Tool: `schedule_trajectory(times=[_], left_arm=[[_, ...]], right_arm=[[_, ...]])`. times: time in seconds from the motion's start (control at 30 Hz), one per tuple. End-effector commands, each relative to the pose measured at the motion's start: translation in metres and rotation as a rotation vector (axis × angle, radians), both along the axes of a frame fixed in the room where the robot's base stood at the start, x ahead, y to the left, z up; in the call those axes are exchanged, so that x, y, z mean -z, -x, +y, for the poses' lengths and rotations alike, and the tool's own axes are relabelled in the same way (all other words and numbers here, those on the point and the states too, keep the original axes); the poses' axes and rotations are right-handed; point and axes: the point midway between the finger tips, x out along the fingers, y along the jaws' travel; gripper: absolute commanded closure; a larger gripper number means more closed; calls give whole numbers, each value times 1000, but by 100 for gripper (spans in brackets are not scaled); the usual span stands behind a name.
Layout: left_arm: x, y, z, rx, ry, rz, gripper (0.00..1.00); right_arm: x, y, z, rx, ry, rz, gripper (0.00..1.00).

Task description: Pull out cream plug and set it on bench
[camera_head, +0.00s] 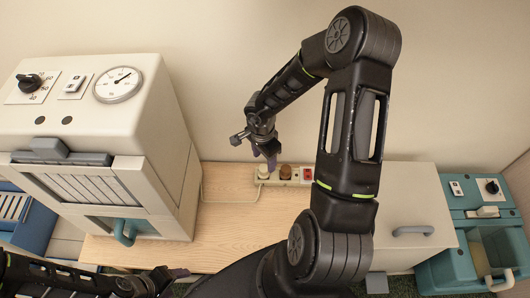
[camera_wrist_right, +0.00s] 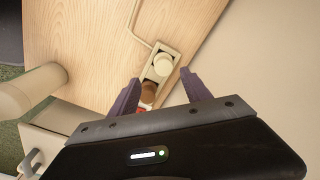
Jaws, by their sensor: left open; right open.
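The cream plug (camera_head: 263,171) sits in the left end of a power strip against the back wall, on the wooden bench (camera_head: 225,223). In the right wrist view the round cream plug (camera_wrist_right: 163,65) shows ahead of my fingers. My right gripper (camera_head: 264,160) is open and empty above the strip. Its two purple fingers (camera_wrist_right: 160,76) show in the wrist view, with the plug apart from them. My left gripper (camera_head: 163,281) is open and empty at the lower left, low in the head view.
A brown plug (camera_head: 286,171) sits beside the cream one, with a red switch (camera_head: 307,174) right of it. A cord (camera_head: 231,202) runs left along the bench. A large cream machine (camera_head: 150,90) stands left, a cream box (camera_head: 408,205) right. Mid-bench is clear.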

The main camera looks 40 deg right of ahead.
Motion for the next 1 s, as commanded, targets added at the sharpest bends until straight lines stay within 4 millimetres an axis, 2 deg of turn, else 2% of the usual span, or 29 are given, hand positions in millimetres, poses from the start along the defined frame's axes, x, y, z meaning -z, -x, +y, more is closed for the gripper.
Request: schedule_trajectory(times=[0.03,0.1,0.57,0.77,1.0], left_arm=[[8,0,0,0,0,0,38],[10,0,0,0,0,0,38],[11,0,0,0,0,0,38],[22,0,0,-1,0,0,38],[41,0,0,-3,0,1,38]], right_arm=[[4,-1,-3,35,-15,0,43],[2,-2,-4,64,-32,2,43],[2,-2,-3,80,-44,5,43],[22,-2,-3,78,-45,5,43],[59,-2,-2,79,-45,6,43]])
